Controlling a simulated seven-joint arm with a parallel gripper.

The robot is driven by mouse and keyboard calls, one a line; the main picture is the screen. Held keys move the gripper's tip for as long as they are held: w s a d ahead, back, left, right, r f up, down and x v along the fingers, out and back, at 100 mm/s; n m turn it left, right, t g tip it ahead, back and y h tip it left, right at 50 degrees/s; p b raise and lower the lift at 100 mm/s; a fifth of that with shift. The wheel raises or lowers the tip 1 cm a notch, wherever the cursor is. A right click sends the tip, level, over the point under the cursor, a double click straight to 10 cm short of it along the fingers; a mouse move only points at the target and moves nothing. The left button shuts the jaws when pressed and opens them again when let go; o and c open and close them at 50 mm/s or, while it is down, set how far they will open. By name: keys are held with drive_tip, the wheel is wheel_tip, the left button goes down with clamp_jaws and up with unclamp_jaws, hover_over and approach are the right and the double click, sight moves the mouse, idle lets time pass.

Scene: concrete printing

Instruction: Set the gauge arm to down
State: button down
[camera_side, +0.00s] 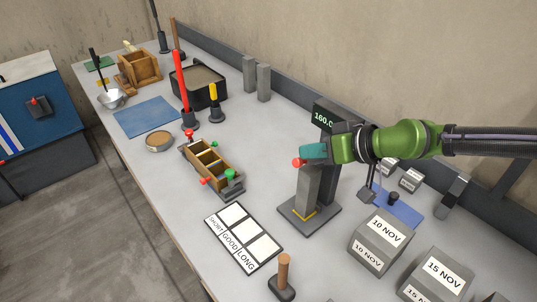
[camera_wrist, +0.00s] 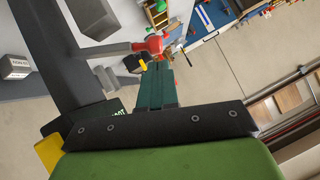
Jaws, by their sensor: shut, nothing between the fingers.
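The gauge is a dark stand with a lit display (camera_side: 325,117) reading about 160 and a flat base (camera_side: 323,222). A grey concrete block (camera_side: 306,190) stands upright on that base. The gauge arm ends in a red knob (camera_side: 297,162), near the top of the block; most of the arm is hidden behind my gripper. In the wrist view the arm (camera_wrist: 115,49) runs from the dark column to the red knob (camera_wrist: 155,44). My gripper (camera_side: 306,152) is shut and empty, its teal fingertips (camera_wrist: 155,66) close by the knob. I cannot tell whether they touch.
Labelled blocks, 10 NOV (camera_side: 378,243) and 15 NOV (camera_side: 435,277), stand to the right. A wooden mould (camera_side: 210,165) is left. A blue mat (camera_side: 400,205) lies behind the blocks.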

sight(296, 166)
drive_tip(key=shift+a+f, duration=0.15)
drive_tip(key=shift+f, duration=0.25)
drive_tip(key=shift+s, duration=0.1)
drive_tip(key=shift+s+a+f+n+t+h, duration=0.3)
drive_tip(key=shift+s+a+f+h, duration=0.15)
drive_tip(key=shift+f, duration=0.1)
drive_tip(key=shift+s+a+f+n, duration=0.15)
drive_tip(key=shift+f+n, duration=0.15)
drive_tip(key=shift+f, duration=0.15)
drive_tip(key=shift+s+a+f+t, duration=0.15)
drive_tip(key=shift+f, duration=0.4)
drive_tip(key=shift+s+a+f+t, duration=0.1)
drive_tip(key=shift+a+f+t, duration=0.05)
drive_tip(key=shift+f, duration=0.4)
